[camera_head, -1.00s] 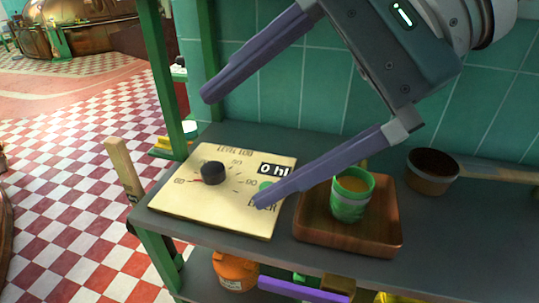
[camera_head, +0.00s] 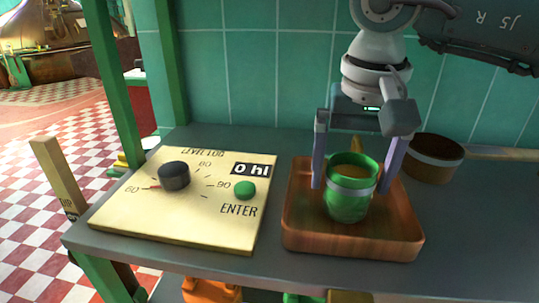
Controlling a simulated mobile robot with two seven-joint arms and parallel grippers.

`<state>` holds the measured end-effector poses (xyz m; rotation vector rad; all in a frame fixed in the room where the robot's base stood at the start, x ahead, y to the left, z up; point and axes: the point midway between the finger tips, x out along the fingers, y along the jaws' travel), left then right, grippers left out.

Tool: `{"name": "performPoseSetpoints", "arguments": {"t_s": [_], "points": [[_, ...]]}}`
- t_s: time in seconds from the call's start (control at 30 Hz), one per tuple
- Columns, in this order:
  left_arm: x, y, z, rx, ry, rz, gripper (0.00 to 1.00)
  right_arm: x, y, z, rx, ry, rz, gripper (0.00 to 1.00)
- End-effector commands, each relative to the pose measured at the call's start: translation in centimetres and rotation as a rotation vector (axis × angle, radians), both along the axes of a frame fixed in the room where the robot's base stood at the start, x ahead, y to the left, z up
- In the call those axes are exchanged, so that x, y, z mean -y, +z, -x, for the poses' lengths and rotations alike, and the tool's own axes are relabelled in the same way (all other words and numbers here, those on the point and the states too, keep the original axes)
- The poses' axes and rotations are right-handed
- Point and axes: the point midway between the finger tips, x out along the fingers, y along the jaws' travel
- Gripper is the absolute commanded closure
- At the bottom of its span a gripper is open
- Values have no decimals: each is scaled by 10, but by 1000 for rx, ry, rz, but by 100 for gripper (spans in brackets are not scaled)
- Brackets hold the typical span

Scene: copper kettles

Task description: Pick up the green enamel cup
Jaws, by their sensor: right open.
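The green enamel cup (camera_head: 348,205) stands upright in a square wooden tray (camera_head: 300,238) on the grey shelf. It has a pale band and something orange-brown inside. My right gripper (camera_head: 352,180) points down from above and behind the cup. Its two purple fingers are spread, one to the left and one to the right of the cup, and the cup partly hides the space between them. I cannot tell whether either finger touches the cup. My left gripper is not in view.
A cream level-log panel (camera_head: 115,222) with a black knob (camera_head: 174,176) and green button (camera_head: 245,189) lies left of the tray. A brown pan (camera_head: 432,160) stands behind right. A green post (camera_head: 112,85) rises at the left. The shelf right of the tray is bare.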

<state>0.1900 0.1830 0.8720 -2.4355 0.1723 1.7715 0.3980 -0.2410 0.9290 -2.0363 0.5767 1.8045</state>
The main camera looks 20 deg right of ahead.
Motion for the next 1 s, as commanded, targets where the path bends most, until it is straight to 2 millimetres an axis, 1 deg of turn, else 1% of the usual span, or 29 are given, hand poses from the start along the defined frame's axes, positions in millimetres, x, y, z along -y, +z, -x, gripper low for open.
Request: {"name": "performPoseSetpoints", "arguments": {"t_s": [0.03, 0.07, 0.17, 0.4, 0.43, 1.0], "points": [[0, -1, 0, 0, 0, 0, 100, 0, -9, -1, -5, -2, -2, 0], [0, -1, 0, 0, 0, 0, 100, 0, -13, -1, -3, -1, -2, 0], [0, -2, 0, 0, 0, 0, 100, 1, -22, -3, -1, 0, -2, 0], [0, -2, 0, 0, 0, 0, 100, 1, -25, -3, 1, 0, -2, 0], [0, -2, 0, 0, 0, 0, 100, 1, -25, -3, 1, 0, -2, 1], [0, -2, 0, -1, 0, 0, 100, 1, -24, -3, 1, 0, -2, 65]]}}
